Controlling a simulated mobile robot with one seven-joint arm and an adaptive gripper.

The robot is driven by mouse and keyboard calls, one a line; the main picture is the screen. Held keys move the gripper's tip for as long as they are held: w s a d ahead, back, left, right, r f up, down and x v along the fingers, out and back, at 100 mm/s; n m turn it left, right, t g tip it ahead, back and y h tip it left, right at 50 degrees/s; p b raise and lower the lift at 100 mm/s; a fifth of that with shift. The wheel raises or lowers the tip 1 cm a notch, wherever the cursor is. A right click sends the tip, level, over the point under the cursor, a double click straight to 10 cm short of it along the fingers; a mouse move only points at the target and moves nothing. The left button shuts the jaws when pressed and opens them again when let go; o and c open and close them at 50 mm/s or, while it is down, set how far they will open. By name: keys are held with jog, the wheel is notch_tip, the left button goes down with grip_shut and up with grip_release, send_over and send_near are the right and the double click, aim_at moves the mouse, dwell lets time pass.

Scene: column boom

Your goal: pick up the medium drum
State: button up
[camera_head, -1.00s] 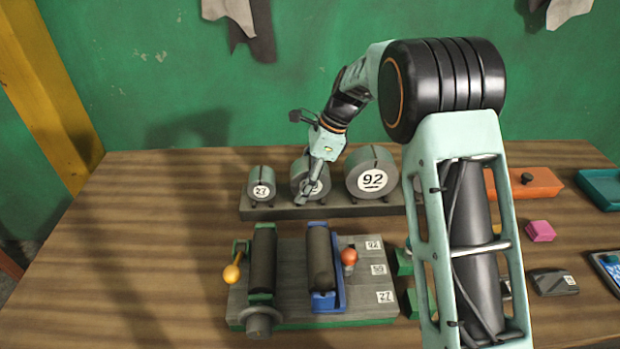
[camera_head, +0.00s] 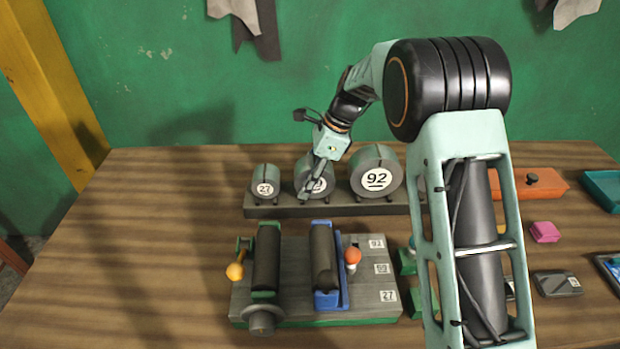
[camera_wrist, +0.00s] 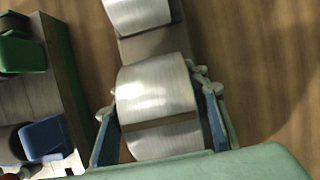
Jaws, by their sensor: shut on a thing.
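The medium drum (camera_head: 306,176) is a grey cylinder with a white, partly covered label, in the middle of a row of three on a dark rack (camera_head: 335,207). My gripper (camera_head: 311,188) reaches down to it from above and covers part of its face. In the wrist view the medium drum (camera_wrist: 157,92) sits between the two fingers of my gripper (camera_wrist: 160,105), which are shut on its sides. The drum appears still at its place on the rack; I cannot tell whether it is clear of the supports.
In front is a board with two dark rollers (camera_head: 324,262) and a red-knobbed lever (camera_head: 353,256). An orange block (camera_head: 535,184) lies right. The table's left side is clear.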

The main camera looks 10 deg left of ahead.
aim_at(310, 161)
jog(key=shift+r, duration=0.5)
notch_tip(310, 161, up, 2)
jog(key=shift+r, duration=0.2)
jog(key=s+d+r, duration=0.3)
jog(key=s+r, duration=0.6)
jog(key=s, duration=0.4)
jog(key=shift+s+d+r+b, duration=0.2)
jog(key=shift+s+r+b, duration=0.1)
jog(key=shift+r+b, duration=0.1)
